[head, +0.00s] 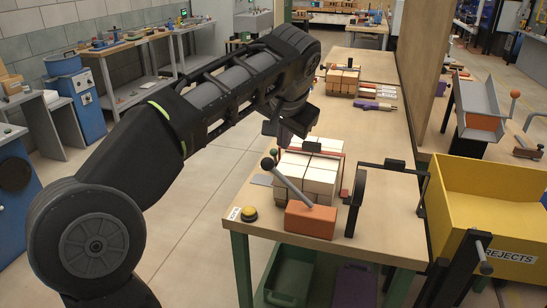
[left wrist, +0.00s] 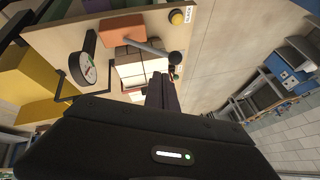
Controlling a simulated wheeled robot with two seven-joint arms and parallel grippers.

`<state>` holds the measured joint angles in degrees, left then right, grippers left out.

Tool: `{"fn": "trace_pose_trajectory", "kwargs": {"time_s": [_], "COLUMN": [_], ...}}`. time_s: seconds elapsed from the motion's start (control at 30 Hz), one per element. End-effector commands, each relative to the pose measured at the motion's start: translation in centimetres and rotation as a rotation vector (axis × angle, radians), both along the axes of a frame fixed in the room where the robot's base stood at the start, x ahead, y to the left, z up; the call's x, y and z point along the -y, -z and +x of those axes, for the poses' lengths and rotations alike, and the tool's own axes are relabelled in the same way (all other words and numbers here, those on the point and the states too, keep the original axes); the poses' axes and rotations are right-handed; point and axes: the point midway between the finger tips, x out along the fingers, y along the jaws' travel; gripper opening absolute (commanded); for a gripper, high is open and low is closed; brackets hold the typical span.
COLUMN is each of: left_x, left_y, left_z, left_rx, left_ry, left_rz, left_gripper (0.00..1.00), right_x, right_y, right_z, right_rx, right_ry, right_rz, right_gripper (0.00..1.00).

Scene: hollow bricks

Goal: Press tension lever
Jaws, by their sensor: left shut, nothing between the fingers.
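The lever (head: 289,184) is a grey bar with a black knob (head: 267,163), rising at a slant from an orange block (head: 311,221) at the table's near end. In the left wrist view the lever (left wrist: 146,47) runs from the orange block (left wrist: 122,28) to its black knob (left wrist: 175,58). My left gripper (head: 284,134) is shut and empty, above the strapped stack of pale hollow bricks (head: 312,167) and apart from the lever. Its dark fingers (left wrist: 161,91) show near the knob in the left wrist view. My right gripper is not in view.
A round gauge (left wrist: 85,68) stands beside the orange block. A yellow button (head: 249,214) is at the table's near left corner. A yellow rejects bin (head: 490,205) stands to the right.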

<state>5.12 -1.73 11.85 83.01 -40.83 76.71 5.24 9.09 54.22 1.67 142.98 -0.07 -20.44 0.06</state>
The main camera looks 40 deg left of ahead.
Motion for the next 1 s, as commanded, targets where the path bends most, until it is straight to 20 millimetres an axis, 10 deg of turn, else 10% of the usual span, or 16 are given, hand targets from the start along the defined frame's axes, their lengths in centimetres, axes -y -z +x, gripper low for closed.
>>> {"fn": "trace_pose_trajectory", "kwargs": {"time_s": [0.4, 1.0], "left_x": [-2.7, -5.9], "left_y": [6.9, 9.1], "left_z": [3.2, 4.1], "left_rx": [-0.004, 0.000], "left_ry": [-0.002, 0.000], "left_rz": [-0.001, 0.000], "left_gripper": [0.00, 0.00], "right_x": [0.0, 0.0], "right_y": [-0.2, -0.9], "right_z": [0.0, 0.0], "right_rx": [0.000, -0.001], "right_ry": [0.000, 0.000], "right_rz": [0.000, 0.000], "right_gripper": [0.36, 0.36]}}
